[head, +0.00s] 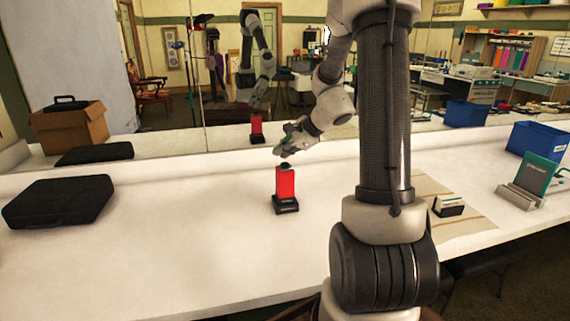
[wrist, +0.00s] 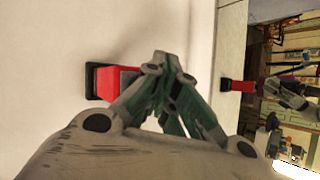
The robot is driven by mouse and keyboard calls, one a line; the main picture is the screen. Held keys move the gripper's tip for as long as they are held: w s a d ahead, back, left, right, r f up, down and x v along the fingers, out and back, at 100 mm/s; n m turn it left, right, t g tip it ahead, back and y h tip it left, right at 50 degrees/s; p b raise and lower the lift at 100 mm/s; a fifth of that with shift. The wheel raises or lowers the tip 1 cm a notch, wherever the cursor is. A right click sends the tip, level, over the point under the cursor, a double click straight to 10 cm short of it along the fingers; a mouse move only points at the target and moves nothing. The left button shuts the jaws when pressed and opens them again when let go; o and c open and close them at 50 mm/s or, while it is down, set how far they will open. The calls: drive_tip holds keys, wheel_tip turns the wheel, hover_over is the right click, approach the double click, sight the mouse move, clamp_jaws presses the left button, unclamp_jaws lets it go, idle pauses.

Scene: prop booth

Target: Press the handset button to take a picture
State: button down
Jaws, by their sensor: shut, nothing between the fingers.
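The red handset (head: 285,183) stands upright in a black base (head: 286,207) on the white counter. Its top is dark; I cannot make out the button. My gripper (head: 281,153) is shut and empty, just above the handset's top in the head view, with a small gap seeming to lie between them.
A mirror (head: 300,75) behind the counter reflects the handset and my arm. A black case (head: 59,201) lies at left. At right are a small card holder (head: 448,207) on a beige mat (head: 470,224), a teal device on a stand (head: 530,183) and a blue bin (head: 540,141). The counter around the handset is clear.

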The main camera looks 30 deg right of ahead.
sight(283, 164)
drive_tip(key=shift+r, duration=2.5)
